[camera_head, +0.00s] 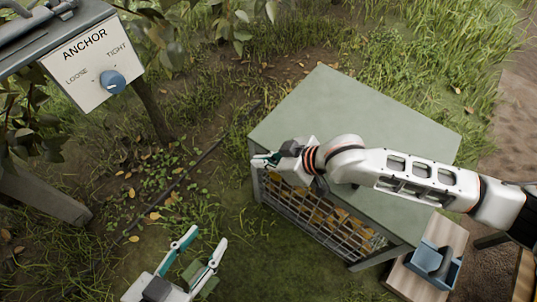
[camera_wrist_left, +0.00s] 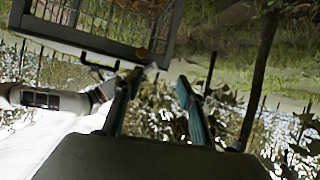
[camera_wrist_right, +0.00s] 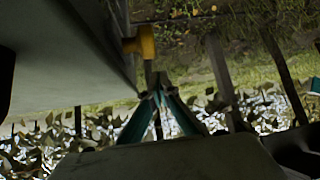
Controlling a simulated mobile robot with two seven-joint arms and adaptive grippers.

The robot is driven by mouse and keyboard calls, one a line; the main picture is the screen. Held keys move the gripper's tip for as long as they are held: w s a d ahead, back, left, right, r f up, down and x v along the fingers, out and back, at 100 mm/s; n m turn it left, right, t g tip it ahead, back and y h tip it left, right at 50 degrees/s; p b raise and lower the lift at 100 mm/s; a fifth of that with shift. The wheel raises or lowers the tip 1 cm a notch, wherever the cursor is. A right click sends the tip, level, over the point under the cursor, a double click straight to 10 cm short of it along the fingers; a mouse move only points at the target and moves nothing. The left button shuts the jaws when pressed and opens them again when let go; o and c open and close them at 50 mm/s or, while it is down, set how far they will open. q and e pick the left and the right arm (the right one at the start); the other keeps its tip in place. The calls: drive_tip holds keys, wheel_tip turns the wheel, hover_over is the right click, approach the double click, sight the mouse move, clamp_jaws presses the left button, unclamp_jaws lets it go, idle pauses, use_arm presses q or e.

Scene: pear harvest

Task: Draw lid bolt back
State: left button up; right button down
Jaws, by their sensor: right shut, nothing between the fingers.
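A large crate has a flat grey-green lid (camera_head: 375,105) and a wire mesh front (camera_head: 310,217) with yellow-brown contents behind it. My right arm reaches across the lid from the right. Its gripper (camera_head: 259,160) is shut and empty at the lid's left corner. In the right wrist view a yellow-orange knob (camera_wrist_right: 146,42) sits beside the lid's edge, just beyond the right fingertips (camera_wrist_right: 157,97); I cannot tell whether they touch. The head view does not show the bolt clearly. My left gripper (camera_head: 206,238) is open and empty over the grass, left of the crate.
An anchor panel (camera_head: 85,60) with a blue knob (camera_head: 113,82), marked loose and tight, stands at the upper left. A blue tray (camera_head: 455,272) holding a dark object rests on a wooden surface at the lower right. Grass between the panel and crate is open.

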sight(278, 177)
drive_tip(key=shift+s+d+f, duration=0.25)
drive_tip(key=shift+d, duration=0.3)
drive_tip(key=shift+s+d+f, duration=0.2)
drive_tip(key=shift+d+f, duration=0.05)
drive_tip(key=shift+d, duration=0.25)
drive_tip(key=shift+s+d+f+b, duration=0.1)
drive_tip(key=shift+d+b, duration=0.1)
drive_tip(key=shift+b, duration=0.15)
drive_tip(key=shift+d, duration=0.15)
use_arm(q)
drive_tip(key=shift+w+d+r+t, duration=0.3)
drive_tip(key=shift+w+r, duration=0.1)
drive_tip(key=shift+r, duration=0.35)
